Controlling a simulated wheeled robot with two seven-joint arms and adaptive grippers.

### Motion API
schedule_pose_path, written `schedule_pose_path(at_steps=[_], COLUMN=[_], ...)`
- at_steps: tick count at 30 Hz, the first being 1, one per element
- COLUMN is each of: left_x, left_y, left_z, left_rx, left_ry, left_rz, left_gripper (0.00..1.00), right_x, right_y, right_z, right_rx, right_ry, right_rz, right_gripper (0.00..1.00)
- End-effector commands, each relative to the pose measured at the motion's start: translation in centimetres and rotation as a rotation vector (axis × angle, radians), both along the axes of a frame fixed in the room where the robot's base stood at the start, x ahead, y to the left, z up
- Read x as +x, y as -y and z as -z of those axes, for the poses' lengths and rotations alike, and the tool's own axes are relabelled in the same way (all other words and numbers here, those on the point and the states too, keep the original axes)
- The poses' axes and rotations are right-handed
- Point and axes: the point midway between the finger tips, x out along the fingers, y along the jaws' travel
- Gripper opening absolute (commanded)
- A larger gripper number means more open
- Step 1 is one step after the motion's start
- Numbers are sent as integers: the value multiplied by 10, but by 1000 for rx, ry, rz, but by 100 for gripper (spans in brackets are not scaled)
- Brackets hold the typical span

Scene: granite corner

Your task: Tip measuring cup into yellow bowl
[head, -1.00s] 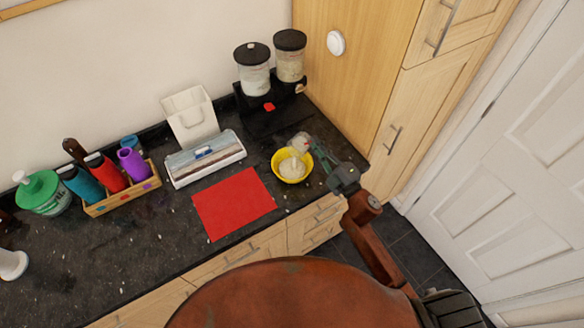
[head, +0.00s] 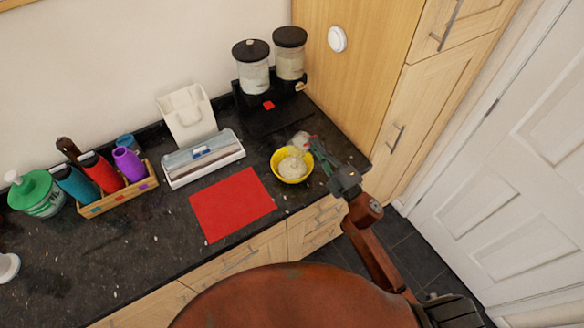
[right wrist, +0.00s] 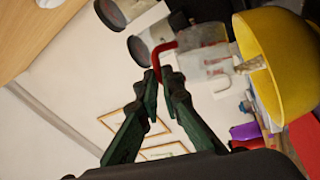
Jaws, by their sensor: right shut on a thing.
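The yellow bowl (head: 291,179) stands on the dark counter and holds a pale grainy heap. The clear measuring cup (head: 299,141) is tilted over the bowl's back rim, and pale stuff shows between it and the heap. My right gripper (head: 315,147) is to the right of the cup. In the right wrist view my right gripper (right wrist: 163,82) is shut on the cup's red handle (right wrist: 160,54); the clear cup (right wrist: 206,62) is beside the yellow bowl (right wrist: 276,62), with a pale stream at the bowl's rim. My left gripper is not in view.
A black dispenser (head: 268,108) with two clear jars stands behind the bowl. A red mat (head: 232,204) lies left of it, near a white box (head: 203,159). A wooden caddy (head: 117,197) with bottles is farther left. A tall wooden cabinet (head: 365,70) rises at right.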

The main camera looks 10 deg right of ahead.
Motion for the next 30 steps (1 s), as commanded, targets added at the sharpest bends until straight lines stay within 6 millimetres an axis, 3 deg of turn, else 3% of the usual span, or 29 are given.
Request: schedule_pose_path(at_steps=[13,30], left_x=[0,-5], left_y=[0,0], left_z=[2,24], left_rx=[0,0], left_ry=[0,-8], left_rz=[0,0], left_gripper=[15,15], right_x=[0,-5], right_y=[-1,-4], right_z=[0,6], right_rx=[-2,-54], right_ry=[5,66], right_rz=[0,-1], right_gripper=[0,0])
